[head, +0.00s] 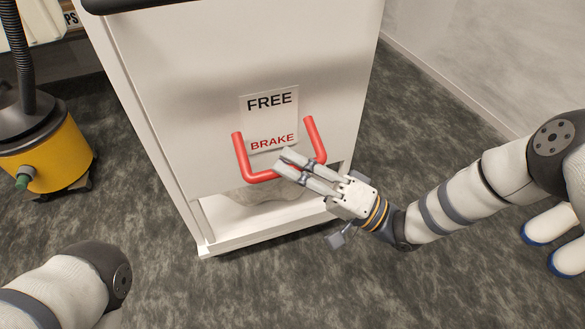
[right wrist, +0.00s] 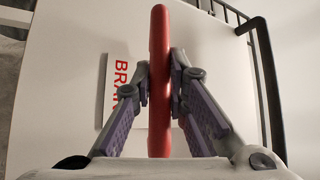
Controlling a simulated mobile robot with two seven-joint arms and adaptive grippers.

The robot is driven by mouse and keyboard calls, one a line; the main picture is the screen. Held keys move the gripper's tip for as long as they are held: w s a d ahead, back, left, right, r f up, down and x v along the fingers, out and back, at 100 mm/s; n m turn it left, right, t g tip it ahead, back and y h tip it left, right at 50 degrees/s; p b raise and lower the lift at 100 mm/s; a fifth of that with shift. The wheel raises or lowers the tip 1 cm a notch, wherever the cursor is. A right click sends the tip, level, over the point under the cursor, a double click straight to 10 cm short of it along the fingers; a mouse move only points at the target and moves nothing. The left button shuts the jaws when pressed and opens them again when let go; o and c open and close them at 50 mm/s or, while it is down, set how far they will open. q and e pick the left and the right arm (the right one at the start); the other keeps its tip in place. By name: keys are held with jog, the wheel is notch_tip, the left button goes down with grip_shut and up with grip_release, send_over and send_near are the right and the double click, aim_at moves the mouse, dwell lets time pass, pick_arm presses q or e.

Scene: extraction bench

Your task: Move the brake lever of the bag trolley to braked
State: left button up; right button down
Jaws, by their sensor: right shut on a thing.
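The bag trolley (head: 170,85) is a tall white cabinet in the middle of the head view. Its brake lever (head: 238,153) is a red U-shaped bar on the front, with its crossbar low, beside the word BRAKE on the label (head: 268,119). The label reads FREE above and BRAKE below. My right gripper (head: 283,163) is at the lever's crossbar. In the right wrist view its two fingers (right wrist: 160,85) close on both sides of the red bar (right wrist: 158,40). My left arm shows at the lower left, but its gripper is out of view.
A yellow and black vacuum cleaner (head: 45,150) with a black hose stands on the floor left of the trolley. A pale wall (head: 470,65) runs at the right. The dark carpet (head: 290,285) in front of the trolley is clear.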

jog(key=shift+w+f, duration=0.1)
jog(key=shift+f, duration=0.3)
jog(key=c, duration=1.6)
grip_release()
jog(key=shift+o, duration=0.2)
jog(key=shift+a, duration=0.1)
jog(key=v, duration=1.2)
jog(key=shift+r, duration=0.15)
